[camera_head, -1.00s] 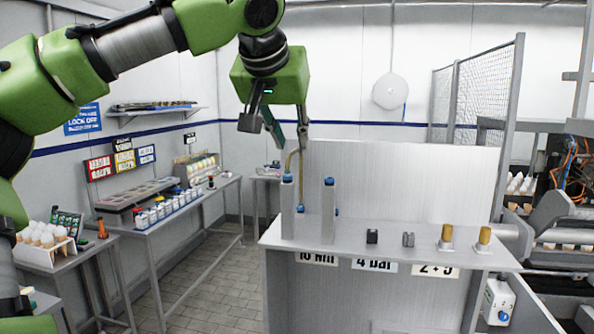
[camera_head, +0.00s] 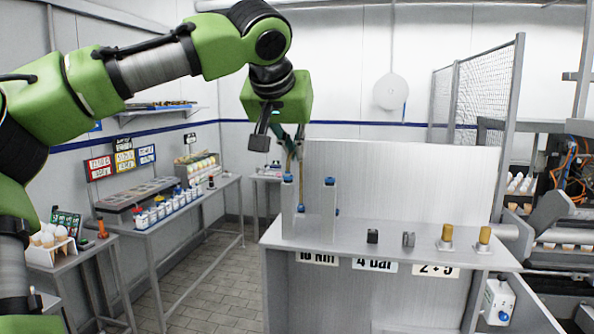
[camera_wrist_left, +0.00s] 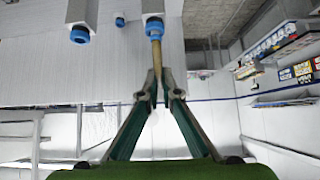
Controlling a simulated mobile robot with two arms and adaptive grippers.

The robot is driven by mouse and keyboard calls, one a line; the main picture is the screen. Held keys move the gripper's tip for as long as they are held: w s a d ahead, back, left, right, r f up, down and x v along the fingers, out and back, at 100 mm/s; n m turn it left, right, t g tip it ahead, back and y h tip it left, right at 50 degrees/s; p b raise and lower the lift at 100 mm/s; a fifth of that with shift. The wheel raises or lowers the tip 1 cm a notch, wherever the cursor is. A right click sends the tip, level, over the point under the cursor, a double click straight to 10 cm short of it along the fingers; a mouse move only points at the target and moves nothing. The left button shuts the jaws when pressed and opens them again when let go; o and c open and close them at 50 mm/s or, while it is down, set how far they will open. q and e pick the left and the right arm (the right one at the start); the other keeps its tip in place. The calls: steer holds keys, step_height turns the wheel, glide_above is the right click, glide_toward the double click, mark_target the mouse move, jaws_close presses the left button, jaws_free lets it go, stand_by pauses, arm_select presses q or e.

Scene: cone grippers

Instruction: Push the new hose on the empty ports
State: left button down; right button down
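Two grey posts with blue-ringed ports stand at the left of the bench: a left port (camera_head: 288,178) and a right, bare port (camera_head: 329,181). More blue fittings show low behind them. My left gripper (camera_head: 298,146) is just above the left post, pointing down. In the left wrist view my left gripper (camera_wrist_left: 160,88) has its fingers close together on the tan hose (camera_wrist_left: 156,55). The hose runs from them to a blue port (camera_wrist_left: 154,28) and appears to meet it; how deep it sits is hidden. The other port (camera_wrist_left: 80,34) has no hose. My right gripper is not in view.
The bench (camera_head: 350,235) also carries two small dark blocks (camera_head: 372,236) and two brass-coloured cylinders (camera_head: 446,232) to the right. An upright panel (camera_head: 400,180) stands behind. A side table with bottles (camera_head: 165,208) is at the left.

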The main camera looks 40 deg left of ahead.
arm_select(q)
steer(key=shift+r, duration=0.2)
steer(key=shift+r, duration=2.3)
